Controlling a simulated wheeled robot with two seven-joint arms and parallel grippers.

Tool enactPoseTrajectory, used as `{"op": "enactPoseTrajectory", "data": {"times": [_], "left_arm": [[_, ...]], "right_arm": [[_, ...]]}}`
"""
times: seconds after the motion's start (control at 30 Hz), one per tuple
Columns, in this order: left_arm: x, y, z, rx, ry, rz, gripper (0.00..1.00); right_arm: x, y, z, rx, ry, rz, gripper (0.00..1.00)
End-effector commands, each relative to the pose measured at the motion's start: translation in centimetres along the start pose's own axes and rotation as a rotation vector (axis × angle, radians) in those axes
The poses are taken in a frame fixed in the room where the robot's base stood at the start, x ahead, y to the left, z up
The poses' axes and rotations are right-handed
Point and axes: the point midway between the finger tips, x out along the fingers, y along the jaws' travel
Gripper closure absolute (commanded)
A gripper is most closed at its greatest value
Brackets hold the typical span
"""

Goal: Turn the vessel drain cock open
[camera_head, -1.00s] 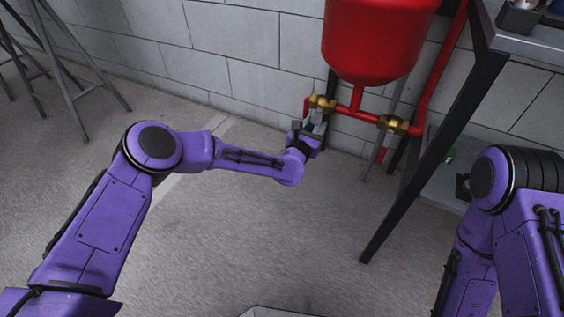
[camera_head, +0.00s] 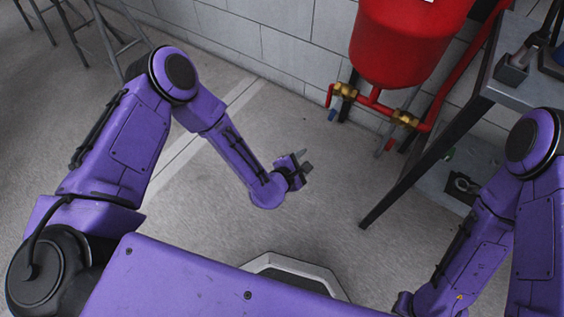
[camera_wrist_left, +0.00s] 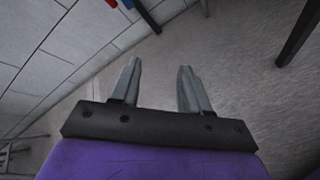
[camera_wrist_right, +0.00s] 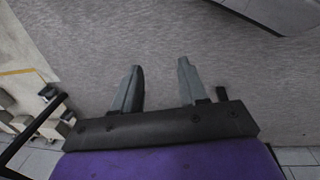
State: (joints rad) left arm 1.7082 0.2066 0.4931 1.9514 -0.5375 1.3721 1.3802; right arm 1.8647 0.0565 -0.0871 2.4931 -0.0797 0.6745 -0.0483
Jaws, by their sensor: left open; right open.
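A red vessel (camera_head: 408,40) hangs by the wall at the upper right. Below it, red pipes carry a left brass valve (camera_head: 345,91) and a right brass valve (camera_head: 405,119). A small blue part (camera_head: 332,115) hangs under the left pipe end; I cannot tell which valve is the drain cock or how its handle stands. My left gripper (camera_head: 304,160) is open and empty over the floor, apart from the left valve; its fingers also show in the left wrist view (camera_wrist_left: 158,82). My right gripper (camera_wrist_right: 158,80) is open and empty above the floor.
A dark-legged table (camera_head: 530,88) stands right of the vessel, with items on top and a lower shelf (camera_head: 440,188). The block wall (camera_head: 285,50) runs behind. Thin-legged stands (camera_head: 95,30) are at the far left. The floor before the valves is clear.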

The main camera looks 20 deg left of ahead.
Motion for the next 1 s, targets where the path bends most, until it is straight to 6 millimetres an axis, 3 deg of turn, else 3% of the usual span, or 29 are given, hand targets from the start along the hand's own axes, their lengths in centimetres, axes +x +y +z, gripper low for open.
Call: {"op": "enactPoseTrajectory", "data": {"times": [0.03, 0.3, 0.47, 0.73, 0.77, 0.83, 0.9, 0.97, 1.0], "left_arm": [[-1.7, 0.5, 0.3, 0.063, 0.029, -0.026, 0.54], [-6.5, 0.1, -1.9, 0.331, 0.143, -0.140, 0.54], [-7.7, -0.1, -2.7, 0.403, 0.170, -0.174, 0.54], [-7.8, -0.2, -3.0, 0.416, 0.175, -0.179, 0.54], [-7.8, -0.2, -3.0, 0.416, 0.175, -0.179, 0.61], [-8.4, -0.5, -3.6, 0.452, 0.190, -0.199, 0.84], [-10.7, -1.5, -6.0, 0.589, 0.240, -0.276, 1.00], [-13.9, -2.4, -9.2, 0.778, 0.303, -0.389, 1.00], [-16.6, -2.7, -11.5, 0.919, 0.343, -0.481, 1.00]], "right_arm": [[-2.2, 0.3, 0.1, 0.000, 0.000, 0.000, 0.57], [-5.7, 0.7, 0.1, 0.000, 0.000, 0.000, 0.57], [-6.3, 0.8, 0.1, 0.000, 0.000, 0.000, 0.57], [-6.2, 0.8, 0.1, 0.000, 0.000, 0.000, 0.57], [-6.2, 0.8, 0.1, 0.000, 0.000, 0.000, 0.57], [-6.1, 0.7, 0.0, 0.009, 0.011, 0.000, 0.57], [-5.9, 0.5, -0.6, 0.045, 0.054, 0.001, 0.57], [-5.7, 0.3, -1.4, 0.096, 0.113, 0.003, 0.57], [-5.6, 0.3, -2.0, 0.137, 0.159, 0.006, 0.57]]}}
